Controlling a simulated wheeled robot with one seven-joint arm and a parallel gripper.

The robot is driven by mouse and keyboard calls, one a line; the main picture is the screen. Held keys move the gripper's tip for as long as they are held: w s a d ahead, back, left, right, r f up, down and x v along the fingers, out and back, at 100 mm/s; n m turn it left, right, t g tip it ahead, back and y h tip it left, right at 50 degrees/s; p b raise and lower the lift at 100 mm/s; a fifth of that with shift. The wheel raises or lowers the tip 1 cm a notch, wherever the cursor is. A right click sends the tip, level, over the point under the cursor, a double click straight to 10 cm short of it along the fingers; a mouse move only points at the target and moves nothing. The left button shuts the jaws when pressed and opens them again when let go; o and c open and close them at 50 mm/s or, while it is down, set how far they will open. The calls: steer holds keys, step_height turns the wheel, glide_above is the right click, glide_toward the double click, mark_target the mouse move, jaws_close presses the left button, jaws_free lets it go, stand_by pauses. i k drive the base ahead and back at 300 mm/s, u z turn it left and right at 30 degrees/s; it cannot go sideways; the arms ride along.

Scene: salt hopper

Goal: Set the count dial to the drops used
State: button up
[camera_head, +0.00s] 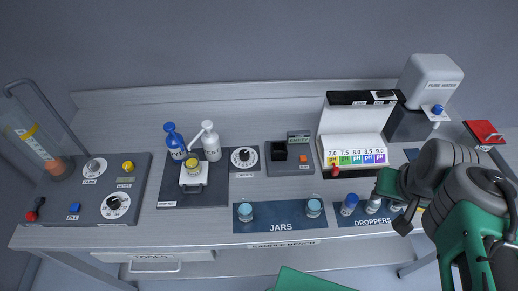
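A dial with a black knob and white face (244,156) sits on a small grey panel at the middle of the bench. The label below it seems to read DROPS; its pointer setting and numbers are too small to read. My gripper (396,207) is at the right, over the droppers mat and far from this dial. Its fingers are small and partly hidden by my arm, so I cannot tell whether it is open or holds anything. Dropper bottles, one blue-capped (349,204) and one pale (373,203), stand just left of it.
A dark jars mat (284,226) holds two blue-lidded jars. A pH colour chart stand (357,140) and a pure water dispenser (433,82) are behind. Two pump bottles, blue (175,142) and white (210,144), stand left of the dial. A control panel (84,190) is at far left.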

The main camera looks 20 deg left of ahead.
mark_target(244, 154)
steer(key=k, duration=0.35)
steer(key=u, duration=1.15)
steer(key=i, duration=0.5)
